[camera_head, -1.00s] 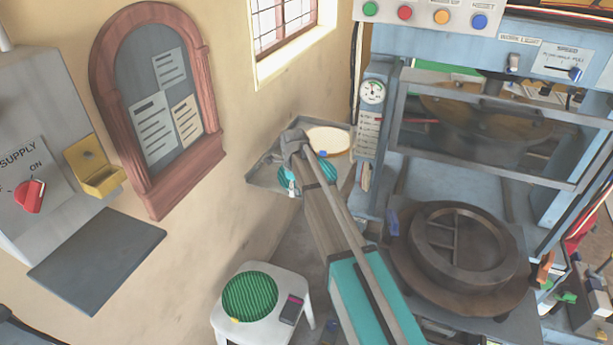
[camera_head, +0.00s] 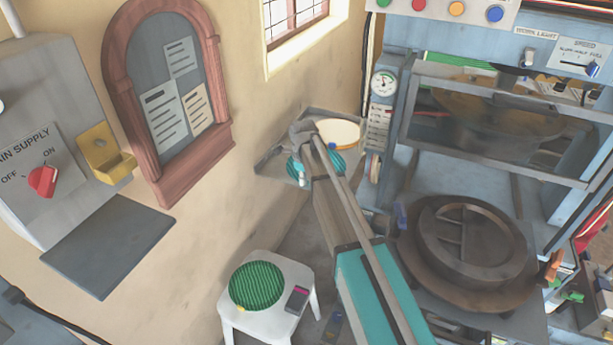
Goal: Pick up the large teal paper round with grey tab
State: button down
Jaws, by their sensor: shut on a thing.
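A large teal ribbed round (camera_head: 334,162) shows at the wall-side tray (camera_head: 270,172), partly hidden behind my arm and gripper. My gripper (camera_head: 301,178) is over its left part and shut on it. The fingertips are small and partly hidden, and I cannot make out the grey tab. I cannot tell whether the round touches the tray or is lifted off it. A cream round (camera_head: 340,130) with an orange-brown rim and a blue tab lies just behind it on the same tray.
A white stool (camera_head: 245,318) below holds a green ribbed round (camera_head: 257,286) with a yellow tab, and a dark phone-like item (camera_head: 297,299). The blue press (camera_head: 385,125) stands close to the tray's right. A dark wall shelf (camera_head: 108,245) is at left.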

jog(key=shift+r, duration=0.15)
notch_tip(320, 180, up, 2)
jog(key=shift+r+p, duration=0.1)
jog(key=shift+p, duration=1.15)
jog(key=s+d+r+p, duration=0.5)
jog(key=s+r+p, duration=0.5)
jog(key=s, duration=0.3)
jog(key=shift+d+r, duration=0.2)
